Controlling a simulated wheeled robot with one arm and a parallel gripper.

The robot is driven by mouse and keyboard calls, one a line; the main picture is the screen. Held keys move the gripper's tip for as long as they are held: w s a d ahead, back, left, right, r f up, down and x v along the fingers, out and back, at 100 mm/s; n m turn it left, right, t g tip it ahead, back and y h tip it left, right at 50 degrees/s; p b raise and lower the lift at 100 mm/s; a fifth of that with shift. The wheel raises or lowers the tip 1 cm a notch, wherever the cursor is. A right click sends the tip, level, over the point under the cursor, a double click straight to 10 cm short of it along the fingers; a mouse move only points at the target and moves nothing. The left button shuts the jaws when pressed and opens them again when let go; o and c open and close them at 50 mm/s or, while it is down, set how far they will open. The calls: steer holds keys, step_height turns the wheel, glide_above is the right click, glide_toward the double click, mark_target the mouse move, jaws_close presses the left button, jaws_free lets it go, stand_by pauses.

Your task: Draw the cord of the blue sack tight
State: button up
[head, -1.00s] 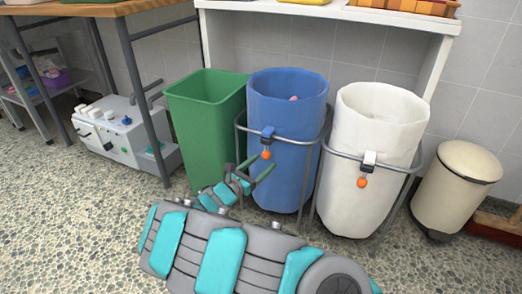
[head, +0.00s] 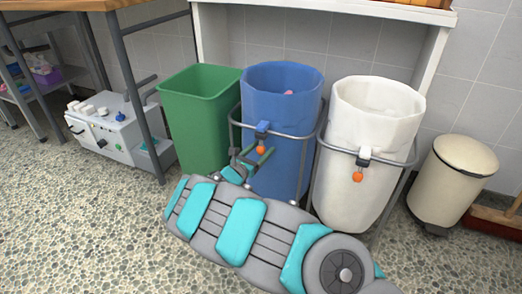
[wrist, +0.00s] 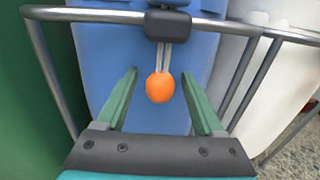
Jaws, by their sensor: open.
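The blue sack (head: 282,110) hangs open in a grey metal frame, with something small and pink inside. Its cord (wrist: 166,57) comes down from a dark cord lock (wrist: 168,25) on the frame's front rail and ends in an orange ball (wrist: 160,86). The ball also shows in the head view (head: 261,150). My gripper (wrist: 165,95) is open, with its green fingers on either side of the ball in the wrist view. I see gaps between the ball and both fingers. In the head view my gripper (head: 252,160) is low in front of the blue sack.
A green bin (head: 199,120) stands close on the left. A white sack (head: 368,130) with its own orange ball (head: 357,176) stands close on the right. A cream pedal bin (head: 452,180) is further right.

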steer(key=shift+c, duration=0.3)
jaws_close()
stand_by(1.1)
